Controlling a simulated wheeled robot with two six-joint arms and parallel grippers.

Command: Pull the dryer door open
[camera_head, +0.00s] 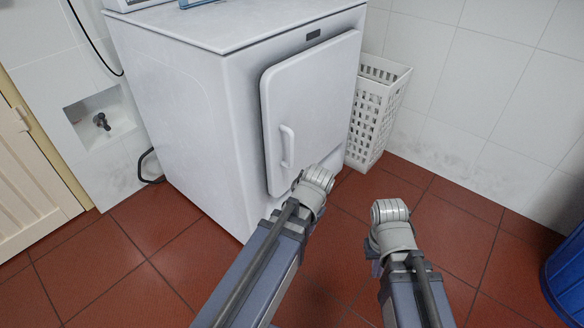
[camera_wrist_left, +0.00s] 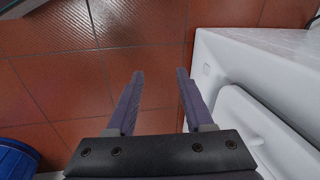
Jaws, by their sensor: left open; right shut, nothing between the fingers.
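The white dryer (camera_head: 195,110) stands against the tiled wall. Its front door (camera_head: 318,100) looks closed, with a white vertical bar handle (camera_head: 287,146) near its left edge. In the head view my left arm's wrist end (camera_head: 316,184) is in front of the door's lower part, below and right of the handle; its fingers are hidden there. In the left wrist view my left gripper (camera_wrist_left: 160,74) is open and empty over floor, with the dryer (camera_wrist_left: 215,55) and its door (camera_wrist_left: 255,130) to the right. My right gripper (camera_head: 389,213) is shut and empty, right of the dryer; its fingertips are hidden.
A white perforated basket (camera_head: 372,110) stands close to the dryer's right side. A blue bin (camera_head: 568,275) is at the right edge; it also shows in the left wrist view (camera_wrist_left: 15,158). The red tile floor (camera_head: 130,250) is clear in front of the dryer.

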